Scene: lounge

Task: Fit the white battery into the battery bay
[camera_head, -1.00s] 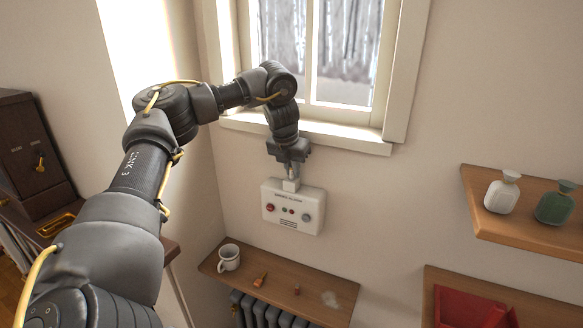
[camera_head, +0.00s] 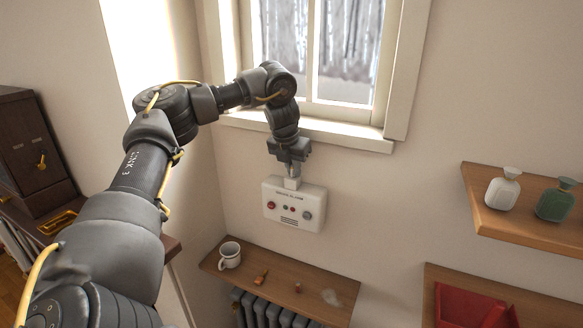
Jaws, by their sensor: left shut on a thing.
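The battery bay itself is hidden, so I cannot tell how deep the battery sits. My right gripper is not in view.
Below the unit, a wooden shelf (camera_head: 283,279) over a radiator (camera_head: 262,310) bears a white mug (camera_head: 229,255) and small items. Right shelves hold a white bottle (camera_head: 502,189), a green bottle (camera_head: 555,201) and a red bin (camera_head: 468,307). A window sill (camera_head: 340,136) is behind my arm.

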